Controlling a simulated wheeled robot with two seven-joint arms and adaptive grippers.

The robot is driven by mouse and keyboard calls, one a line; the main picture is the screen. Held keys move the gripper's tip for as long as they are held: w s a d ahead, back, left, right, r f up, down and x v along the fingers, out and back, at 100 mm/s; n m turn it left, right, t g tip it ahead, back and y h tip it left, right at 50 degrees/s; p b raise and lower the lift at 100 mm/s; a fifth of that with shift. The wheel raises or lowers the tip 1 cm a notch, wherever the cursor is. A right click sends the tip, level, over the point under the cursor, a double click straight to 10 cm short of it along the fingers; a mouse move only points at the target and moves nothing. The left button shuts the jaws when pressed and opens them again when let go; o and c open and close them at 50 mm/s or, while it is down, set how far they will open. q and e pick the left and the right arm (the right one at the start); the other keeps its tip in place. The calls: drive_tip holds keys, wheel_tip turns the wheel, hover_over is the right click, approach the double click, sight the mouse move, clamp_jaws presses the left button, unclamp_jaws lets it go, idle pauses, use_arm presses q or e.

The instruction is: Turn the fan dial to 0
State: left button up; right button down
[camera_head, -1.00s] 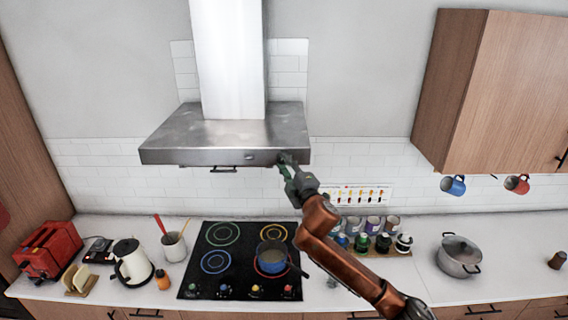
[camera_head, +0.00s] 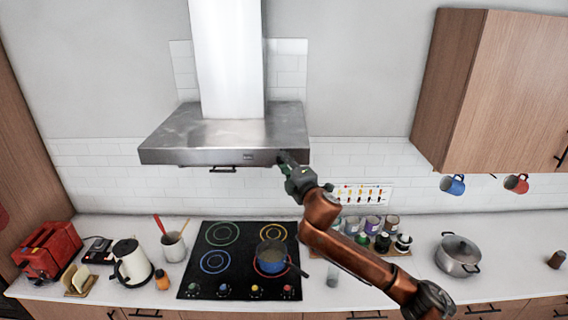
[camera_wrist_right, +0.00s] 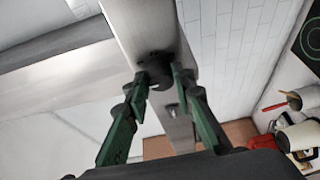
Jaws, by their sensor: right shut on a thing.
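The fan dial (camera_wrist_right: 158,68) is a dark round knob on the front edge of the steel range hood (camera_head: 220,135). In the right wrist view it sits between the fingertips of my right gripper (camera_wrist_right: 160,77), which is shut on it with one green-and-black finger on each side. In the head view the same gripper (camera_head: 283,158) is at the right end of the hood's front face and hides the dial. The dial's marks are too small to read. My left gripper is not in view.
A small display (camera_head: 248,156) is on the hood front, left of the gripper. A wall cabinet (camera_head: 500,90) is at the right.

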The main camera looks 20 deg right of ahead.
drive_tip(key=c, duration=1.6)
unclamp_jaws()
drive_tip(key=s, duration=0.4)
drive_tip(key=s+d, duration=0.1)
drive_tip(key=s, duration=0.7)
drive_tip(key=shift+d, duration=0.2)
drive_tip(key=shift+w, duration=0.1)
